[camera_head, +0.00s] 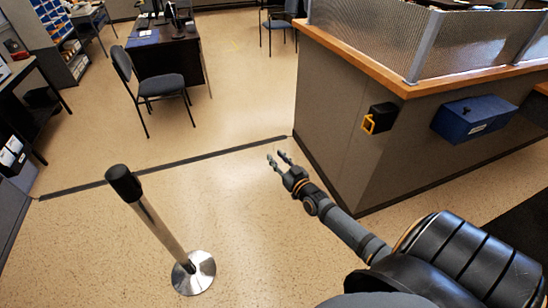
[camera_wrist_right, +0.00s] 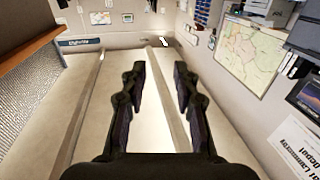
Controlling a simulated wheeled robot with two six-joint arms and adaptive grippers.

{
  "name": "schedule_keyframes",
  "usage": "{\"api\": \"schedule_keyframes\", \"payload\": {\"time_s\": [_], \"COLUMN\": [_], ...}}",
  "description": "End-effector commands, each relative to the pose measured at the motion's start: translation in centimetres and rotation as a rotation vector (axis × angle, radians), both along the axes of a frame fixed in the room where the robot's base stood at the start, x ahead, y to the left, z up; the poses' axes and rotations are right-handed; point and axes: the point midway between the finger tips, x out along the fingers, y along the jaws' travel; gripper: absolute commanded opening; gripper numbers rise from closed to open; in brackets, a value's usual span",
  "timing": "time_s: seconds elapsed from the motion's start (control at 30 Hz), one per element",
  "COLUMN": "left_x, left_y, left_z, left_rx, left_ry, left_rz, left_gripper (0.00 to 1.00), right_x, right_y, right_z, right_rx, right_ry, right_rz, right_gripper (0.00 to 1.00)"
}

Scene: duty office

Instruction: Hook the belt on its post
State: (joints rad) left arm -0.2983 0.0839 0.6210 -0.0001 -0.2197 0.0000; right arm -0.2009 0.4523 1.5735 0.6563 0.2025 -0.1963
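The post (camera_head: 163,232) is a silver stanchion with a black top on a round shiny base, standing upright at the lower left of the head view. The belt appears drawn in. My right gripper (camera_head: 278,158) is open and empty, in the air between the post and the counter, left of the belt end. Its parted fingers (camera_wrist_right: 159,72) also show in the right wrist view. My left gripper is out of view.
The wood-topped counter (camera_head: 365,70) with mesh panels fills the right side. A blue box (camera_head: 474,118) hangs on its wall. A chair (camera_head: 152,88) and a desk (camera_head: 165,52) stand at the back. A dark strip (camera_head: 110,182) crosses the floor. The floor around the post is clear.

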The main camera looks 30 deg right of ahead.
Motion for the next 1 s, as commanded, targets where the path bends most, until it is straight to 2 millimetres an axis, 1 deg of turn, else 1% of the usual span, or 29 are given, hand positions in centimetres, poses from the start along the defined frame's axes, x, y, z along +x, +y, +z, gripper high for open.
{"api": "schedule_keyframes", "payload": {"time_s": [0.03,0.1,0.2,0.5,0.7,0.73,1.0], "left_x": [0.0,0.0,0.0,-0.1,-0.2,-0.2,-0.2], "left_y": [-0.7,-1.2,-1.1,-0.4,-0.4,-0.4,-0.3], "left_z": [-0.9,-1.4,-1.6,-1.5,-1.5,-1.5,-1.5], "left_rx": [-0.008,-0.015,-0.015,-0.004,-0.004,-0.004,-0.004], "left_ry": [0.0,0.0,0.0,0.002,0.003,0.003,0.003], "left_rz": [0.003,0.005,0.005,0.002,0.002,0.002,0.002], "left_gripper": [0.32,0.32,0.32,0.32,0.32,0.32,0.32], "right_x": [0.9,1.8,2.6,2.9,2.8,2.8,2.8], "right_y": [0.0,-0.1,-0.1,-0.1,-0.1,-0.1,-0.1], "right_z": [-0.3,-0.3,-0.2,0.0,0.0,0.0,0.0], "right_rx": [0.002,0.001,0.001,0.001,0.001,0.001,0.001], "right_ry": [-0.004,-0.003,-0.001,0.0,0.0,0.0,0.0], "right_rz": [-0.001,0.0,0.0,0.0,0.0,0.0,0.0], "right_gripper": [0.3,0.3,0.3,0.3,0.03,0.0,0.0]}}
